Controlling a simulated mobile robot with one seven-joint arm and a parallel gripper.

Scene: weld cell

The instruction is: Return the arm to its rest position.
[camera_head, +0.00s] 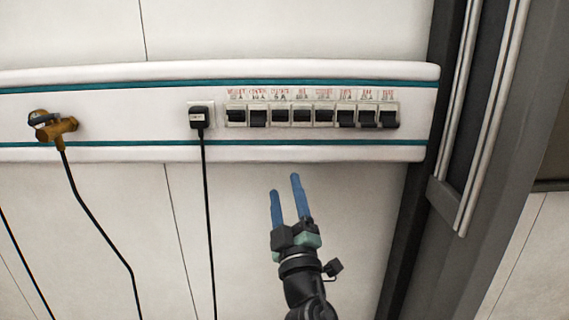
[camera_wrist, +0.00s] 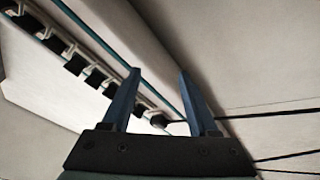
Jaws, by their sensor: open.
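My gripper (camera_head: 286,190) has two blue fingers, spread apart with nothing between them. It points up, below the white wall rail and its row of switches, in the head view. In the wrist view, my gripper's fingers (camera_wrist: 160,85) also stand apart and empty. Part of my dark arm shows below the gripper at the bottom of the head view; the rest of the arm is out of the picture.
The white rail (camera_head: 100,74) with teal stripes carries several black switches (camera_head: 302,115), a black plug (camera_head: 197,117) with a hanging cable and a brass valve (camera_head: 52,127) with a hose. A dark grey frame (camera_head: 480,200) stands at right. Bare wall (camera_head: 360,190) surrounds my gripper.

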